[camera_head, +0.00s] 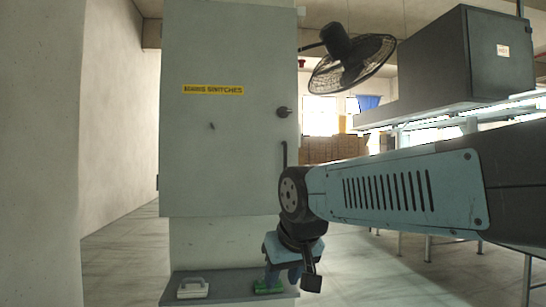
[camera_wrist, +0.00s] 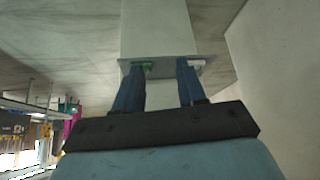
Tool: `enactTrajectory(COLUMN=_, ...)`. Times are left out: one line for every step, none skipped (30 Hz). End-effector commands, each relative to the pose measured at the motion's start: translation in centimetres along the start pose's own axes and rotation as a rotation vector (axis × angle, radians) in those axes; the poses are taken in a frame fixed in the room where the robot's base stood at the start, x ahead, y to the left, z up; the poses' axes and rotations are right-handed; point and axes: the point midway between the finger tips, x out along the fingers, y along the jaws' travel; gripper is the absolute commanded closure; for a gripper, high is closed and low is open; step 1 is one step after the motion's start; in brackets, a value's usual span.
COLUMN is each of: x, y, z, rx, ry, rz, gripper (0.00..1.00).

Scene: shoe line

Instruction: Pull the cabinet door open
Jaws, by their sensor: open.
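The cabinet door (camera_head: 225,125) is a grey-green panel with a yellow label, and it looks closed. A dark round knob (camera_head: 283,112) is on its right side, with a thin dark handle (camera_head: 284,157) lower down, partly behind my arm. My gripper shows in the wrist view (camera_wrist: 160,75), with two blue fingers apart and nothing between them. In the head view, my gripper (camera_head: 287,278) hangs below the cabinet's lower right corner, near the shelf, apart from the knob and handle. My arm comes in from the right and hides part of the cabinet's right edge.
A grey shelf (camera_head: 235,288) below the cabinet bears a white-handled item (camera_head: 193,287) and a green one (camera_head: 266,287). A black fan (camera_head: 350,58) is at the upper right. A dark box machine (camera_head: 465,60) stands on a line at the right. A wall is at the left.

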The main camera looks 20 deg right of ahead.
Motion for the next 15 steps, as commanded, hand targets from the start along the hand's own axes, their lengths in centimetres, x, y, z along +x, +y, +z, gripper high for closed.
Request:
enactTrajectory(x=-0.5, y=0.8, z=-3.0, rx=0.020, ry=0.031, rz=0.016, gripper=0.60)
enactTrajectory(x=-0.8, y=1.4, z=-4.9, rx=0.036, ry=0.054, rz=0.028, gripper=0.60)
enactTrajectory(x=-1.3, y=2.2, z=-7.4, rx=0.055, ry=0.086, rz=0.046, gripper=0.60)
enactTrajectory(x=-1.6, y=2.8, z=-9.4, rx=0.071, ry=0.112, rz=0.060, gripper=0.60)
enactTrajectory(x=-2.0, y=3.5, z=-11.4, rx=0.087, ry=0.137, rz=0.074, gripper=0.60)
enactTrajectory(x=-2.4, y=4.4, z=-14.0, rx=0.107, ry=0.172, rz=0.092, gripper=0.60)
enactTrajectory(x=-2.7, y=5.1, z=-15.8, rx=0.122, ry=0.197, rz=0.107, gripper=0.60)
enactTrajectory(x=-3.0, y=5.8, z=-17.7, rx=0.135, ry=0.223, rz=0.120, gripper=0.60)
enactTrajectory(x=-3.5, y=6.7, z=-20.2, rx=0.154, ry=0.258, rz=0.139, gripper=0.60)
enactTrajectory(x=-3.8, y=7.5, z=-22.1, rx=0.168, ry=0.285, rz=0.154, gripper=0.60)
enactTrajectory(x=-4.1, y=8.1, z=-23.9, rx=0.180, ry=0.311, rz=0.169, gripper=0.60)
enactTrajectory(x=-4.5, y=9.1, z=-26.2, rx=0.196, ry=0.346, rz=0.188, gripper=0.60)
enactTrajectory(x=-4.7, y=9.7, z=-27.9, rx=0.208, ry=0.371, rz=0.201, gripper=0.60)
enactTrajectory(x=-5.0, y=10.3, z=-29.5, rx=0.217, ry=0.396, rz=0.215, gripper=0.60)
enactTrajectory(x=-5.4, y=11.1, z=-31.5, rx=0.229, ry=0.429, rz=0.232, gripper=0.60)
